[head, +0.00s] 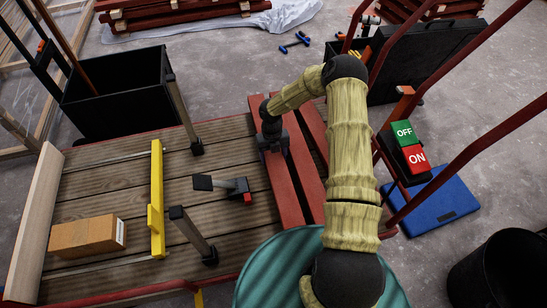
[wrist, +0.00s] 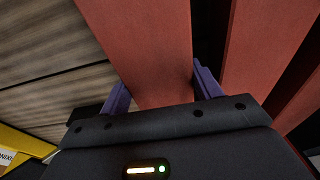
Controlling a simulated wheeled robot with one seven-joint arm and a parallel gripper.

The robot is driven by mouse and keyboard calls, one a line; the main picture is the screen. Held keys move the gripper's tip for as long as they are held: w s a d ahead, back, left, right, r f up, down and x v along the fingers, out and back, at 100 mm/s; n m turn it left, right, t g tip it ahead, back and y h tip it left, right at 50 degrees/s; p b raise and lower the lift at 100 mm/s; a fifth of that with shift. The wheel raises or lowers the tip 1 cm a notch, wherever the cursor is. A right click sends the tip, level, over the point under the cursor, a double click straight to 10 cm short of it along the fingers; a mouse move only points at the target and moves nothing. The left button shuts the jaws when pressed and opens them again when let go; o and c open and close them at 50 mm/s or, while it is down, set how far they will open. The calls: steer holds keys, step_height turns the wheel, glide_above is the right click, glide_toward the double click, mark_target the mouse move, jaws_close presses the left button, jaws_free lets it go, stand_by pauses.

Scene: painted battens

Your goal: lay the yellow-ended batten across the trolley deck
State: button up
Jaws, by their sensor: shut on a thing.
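Several red battens lie side by side at the right of the planked trolley deck (head: 95,185). My gripper (head: 274,148) is over the leftmost red batten (head: 287,190). In the wrist view its purple fingers (wrist: 161,90) stand on either side of this batten (wrist: 145,45), shut on it. Another red batten (head: 313,135) lies just to its right, and it also shows in the wrist view (wrist: 248,50). No yellow end shows on any batten; the ends of the held one are partly out of view or too small to tell. I cannot tell whether the held batten is lifted.
On the deck are a yellow bar (head: 157,200), a brown block (head: 88,237), a clamp-like tool (head: 222,185) and dark-footed posts (head: 193,235). A black bin (head: 115,95) stands behind. A green-and-red OFF/ON switch (head: 408,145), a blue case (head: 435,205) and red rails are at the right.

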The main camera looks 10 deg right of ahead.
steer(key=shift+w+a, duration=0.1)
steer(key=shift+a, duration=0.05)
steer(key=o, duration=1.8)
steer(key=shift+f, duration=0.1)
steer(key=shift+c, duration=0.2)
step_height(320, 180, up, 12)
steer(key=w+p, duration=0.1)
steer(key=p, duration=0.4)
steer(key=shift+w, duration=0.35)
